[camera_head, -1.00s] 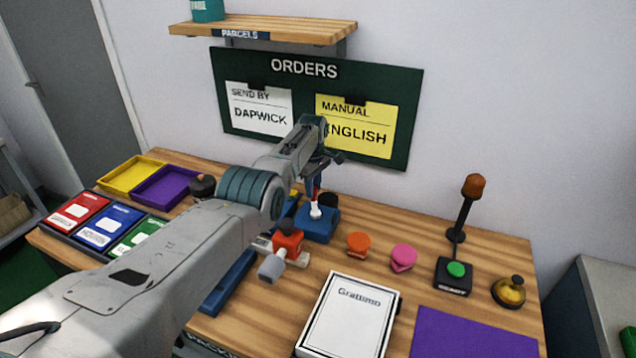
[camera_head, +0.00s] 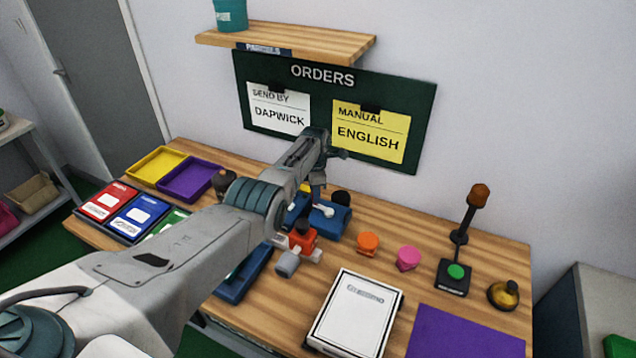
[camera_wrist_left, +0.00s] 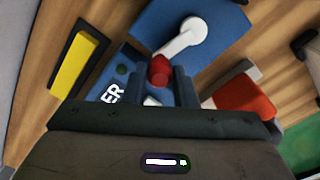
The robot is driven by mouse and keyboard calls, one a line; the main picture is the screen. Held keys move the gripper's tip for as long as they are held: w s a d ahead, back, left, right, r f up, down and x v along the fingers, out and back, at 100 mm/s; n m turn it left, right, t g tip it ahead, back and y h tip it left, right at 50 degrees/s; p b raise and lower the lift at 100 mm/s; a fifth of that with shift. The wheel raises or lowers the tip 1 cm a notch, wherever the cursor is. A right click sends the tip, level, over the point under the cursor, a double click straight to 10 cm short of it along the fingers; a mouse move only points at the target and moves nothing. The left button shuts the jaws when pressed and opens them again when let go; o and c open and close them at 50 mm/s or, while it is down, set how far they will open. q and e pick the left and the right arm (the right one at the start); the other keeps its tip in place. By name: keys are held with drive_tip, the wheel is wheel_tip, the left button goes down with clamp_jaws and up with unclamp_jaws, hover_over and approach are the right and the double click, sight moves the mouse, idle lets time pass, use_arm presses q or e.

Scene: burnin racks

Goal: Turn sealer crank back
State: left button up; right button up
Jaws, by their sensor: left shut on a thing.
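The sealer is a blue block (camera_wrist_left: 223,25) on the wooden table; it also shows in the head view (camera_head: 331,214). Its crank has a white arm (camera_wrist_left: 183,38) and a red knob (camera_wrist_left: 160,70). In the left wrist view the arm runs from a round hub down and left to the knob. My left gripper (camera_wrist_left: 160,85) reaches down over the sealer and is shut on the red knob, one finger on each side. In the head view my left forearm and wrist hide part of the sealer. My right gripper is in neither view.
Orange (camera_head: 368,242) and pink (camera_head: 407,257) stamps stand right of the sealer. A red and grey device (camera_head: 301,240) sits close in front of it. A white box (camera_head: 356,312) and purple mat (camera_head: 465,332) lie nearer. A green-button lamp post (camera_head: 456,272) and brass bell (camera_head: 503,294) stand right.

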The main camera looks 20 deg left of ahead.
use_arm(q)
drive_tip(key=shift+s+n+p, duration=0.35)
drive_tip(key=shift+n+p, duration=0.35)
drive_tip(key=shift+n, duration=0.2)
drive_tip(key=o, duration=1)
drive_tip(key=shift+s, duration=0.1)
drive_tip(key=shift+r, duration=0.1)
drive_tip(key=shift+r, duration=0.25)
wheel_tip(320, 180, up, 10)
drive_tip(key=shift+r, duration=0.1)
